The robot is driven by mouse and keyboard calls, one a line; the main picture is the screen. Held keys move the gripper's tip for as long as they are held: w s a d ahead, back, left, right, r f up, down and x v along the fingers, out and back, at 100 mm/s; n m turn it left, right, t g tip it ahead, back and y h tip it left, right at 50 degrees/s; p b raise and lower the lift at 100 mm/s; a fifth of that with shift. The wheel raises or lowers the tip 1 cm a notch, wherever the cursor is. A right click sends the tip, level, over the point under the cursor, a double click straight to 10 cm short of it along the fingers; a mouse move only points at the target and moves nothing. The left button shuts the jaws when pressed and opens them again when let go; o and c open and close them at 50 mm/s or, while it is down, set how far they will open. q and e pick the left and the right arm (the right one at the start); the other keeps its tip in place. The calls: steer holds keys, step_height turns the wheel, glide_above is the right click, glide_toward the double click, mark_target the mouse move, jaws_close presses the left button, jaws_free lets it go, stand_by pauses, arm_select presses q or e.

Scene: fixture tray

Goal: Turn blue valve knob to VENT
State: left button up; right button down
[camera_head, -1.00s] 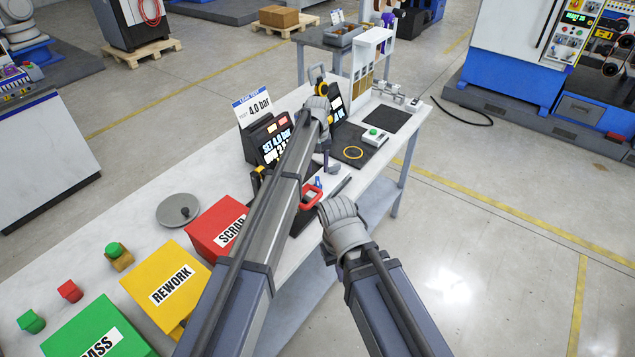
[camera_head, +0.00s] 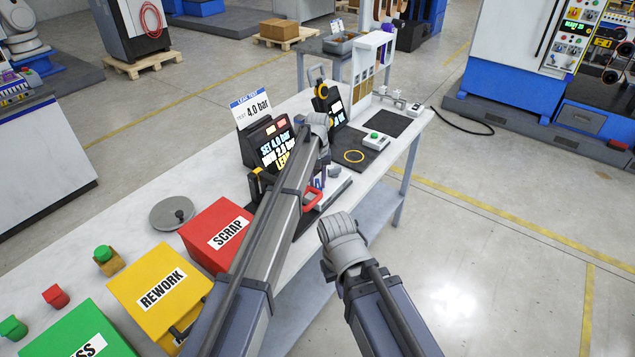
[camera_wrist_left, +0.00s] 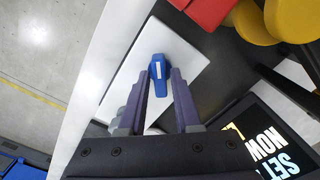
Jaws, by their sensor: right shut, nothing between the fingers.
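The blue valve knob (camera_wrist_left: 158,78) stands on a pale plate (camera_wrist_left: 118,82) in the left wrist view. Its blue lever carries a white mark and points down in that view. My left gripper (camera_wrist_left: 162,73) is open, with one finger on each side of the lever and a slim gap visible. In the head view a small blue patch (camera_head: 318,183) shows beside my left arm, and the left fingers are mostly hidden. My right gripper (camera_head: 328,268) is low at the bench's front side, away from the knob; its fingers are barely visible. No VENT label is readable.
A red handle (camera_head: 313,198) sits close to the knob. The display (camera_head: 270,150) stands behind my left arm. The red SCRAP bin (camera_head: 205,225) and yellow REWORK bin (camera_head: 150,280) stand to the left. Open floor lies right of the bench.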

arm_select(q)
jaws_close()
steer(key=shift+n, duration=0.4)
steer(key=n, duration=0.4)
steer(key=shift+n, duration=0.3)
steer(key=n, duration=0.4)
steer(key=shift+n, duration=0.4)
stand_by(0.4)
steer(key=shift+o, duration=1.7)
jaws_free()
